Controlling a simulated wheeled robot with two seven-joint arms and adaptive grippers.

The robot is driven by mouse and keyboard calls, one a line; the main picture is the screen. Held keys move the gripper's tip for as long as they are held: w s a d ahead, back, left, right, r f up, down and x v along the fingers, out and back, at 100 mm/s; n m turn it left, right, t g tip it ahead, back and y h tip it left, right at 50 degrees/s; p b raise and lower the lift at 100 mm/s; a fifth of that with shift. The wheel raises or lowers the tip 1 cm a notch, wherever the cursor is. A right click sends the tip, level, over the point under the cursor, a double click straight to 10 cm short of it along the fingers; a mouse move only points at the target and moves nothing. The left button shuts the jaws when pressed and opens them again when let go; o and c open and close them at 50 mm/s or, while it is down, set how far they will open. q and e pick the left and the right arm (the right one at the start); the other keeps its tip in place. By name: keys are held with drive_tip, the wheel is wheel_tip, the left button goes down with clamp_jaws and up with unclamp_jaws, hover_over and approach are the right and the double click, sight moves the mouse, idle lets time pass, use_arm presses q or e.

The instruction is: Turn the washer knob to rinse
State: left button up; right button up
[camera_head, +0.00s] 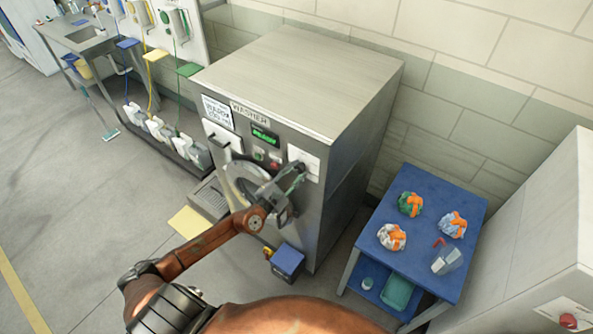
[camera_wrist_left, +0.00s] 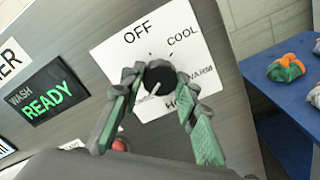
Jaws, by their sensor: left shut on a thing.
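The washer (camera_head: 320,85) is a grey metal cabinet with a round door and a small green display. Its black knob (camera_wrist_left: 160,74) sits on a white label plate (camera_wrist_left: 115,52) reading OFF, COOL, WARM and a partly covered word starting with H. I can read no rinse label. A white mark on the knob points down-left in the left wrist view. My left gripper (camera_head: 294,174) is at the upper right of the washer front. In the left wrist view its green-padded fingers (camera_wrist_left: 160,80) are shut on the knob from both sides. My right gripper is not in view.
A blue table (camera_head: 425,182) with several cloth bundles stands right of the washer. A blue box (camera_head: 288,261) is on the floor in front of it. A grey cabinet (camera_head: 540,235) stands at the far right.

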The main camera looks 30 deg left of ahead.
use_arm(q)
drive_tip(key=shift+f+m, duration=0.1)
drive_tip(key=shift+m, duration=0.2)
drive_tip(key=o, duration=1.2)
drive_tip(key=shift+c, duration=0.2)
drive_tip(key=shift+s, duration=0.1)
drive_tip(key=s+a, duration=0.1)
drive_tip(key=s, duration=1)
drive_tip(key=shift+s, duration=0.4)
